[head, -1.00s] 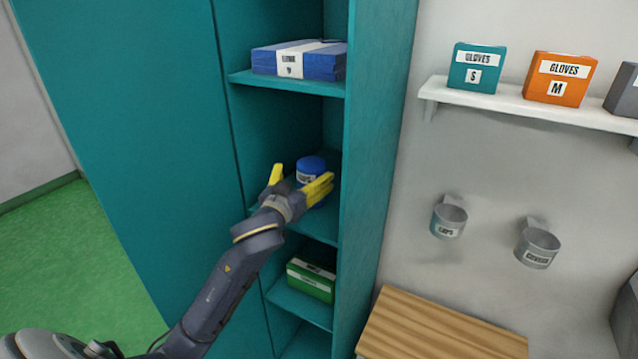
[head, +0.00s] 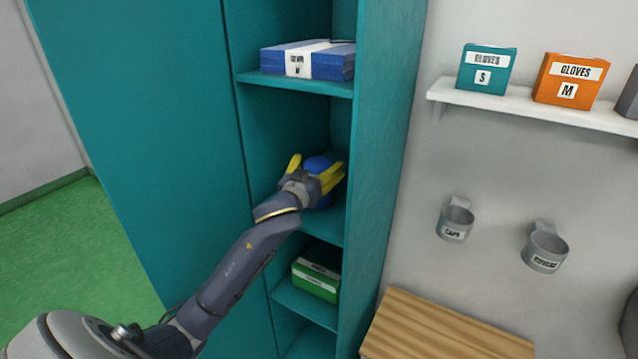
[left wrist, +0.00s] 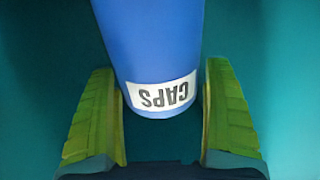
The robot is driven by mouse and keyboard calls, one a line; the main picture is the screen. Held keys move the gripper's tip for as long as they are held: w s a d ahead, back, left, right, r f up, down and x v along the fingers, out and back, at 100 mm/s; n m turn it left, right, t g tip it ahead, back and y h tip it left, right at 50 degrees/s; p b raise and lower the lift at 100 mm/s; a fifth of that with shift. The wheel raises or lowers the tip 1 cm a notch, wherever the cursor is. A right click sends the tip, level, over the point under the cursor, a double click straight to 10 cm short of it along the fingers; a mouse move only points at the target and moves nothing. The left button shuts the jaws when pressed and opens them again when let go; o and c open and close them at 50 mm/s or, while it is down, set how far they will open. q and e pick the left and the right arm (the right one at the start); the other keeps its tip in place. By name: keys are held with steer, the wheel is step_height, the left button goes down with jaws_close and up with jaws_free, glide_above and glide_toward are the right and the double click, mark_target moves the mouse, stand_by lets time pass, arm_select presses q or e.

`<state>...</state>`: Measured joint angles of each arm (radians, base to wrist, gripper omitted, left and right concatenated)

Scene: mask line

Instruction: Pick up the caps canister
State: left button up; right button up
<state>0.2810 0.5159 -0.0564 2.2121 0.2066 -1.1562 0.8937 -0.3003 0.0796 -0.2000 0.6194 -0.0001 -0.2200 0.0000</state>
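The caps canister (head: 317,164) is a blue cylinder on the middle shelf of the teal cabinet, partly hidden behind my left gripper (head: 316,172). In the left wrist view the canister (left wrist: 150,45) shows its white CAPS label, upside down in the picture. My left gripper (left wrist: 162,115) has its yellow fingers open, one on each side of the canister's near end. A narrow gap shows between each finger and the canister. My right gripper is not in view.
The teal cabinet's right wall (head: 382,150) stands close to the gripper. Blue boxes (head: 325,62) lie on the shelf above and a green box (head: 315,278) on the shelf below. Two grey wall cups (head: 455,220) (head: 545,248) and a glove shelf (head: 530,108) are at right.

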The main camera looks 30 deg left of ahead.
arm_select(q)
steer(key=c, duration=1.4)
steer(key=shift+o, duration=0.2)
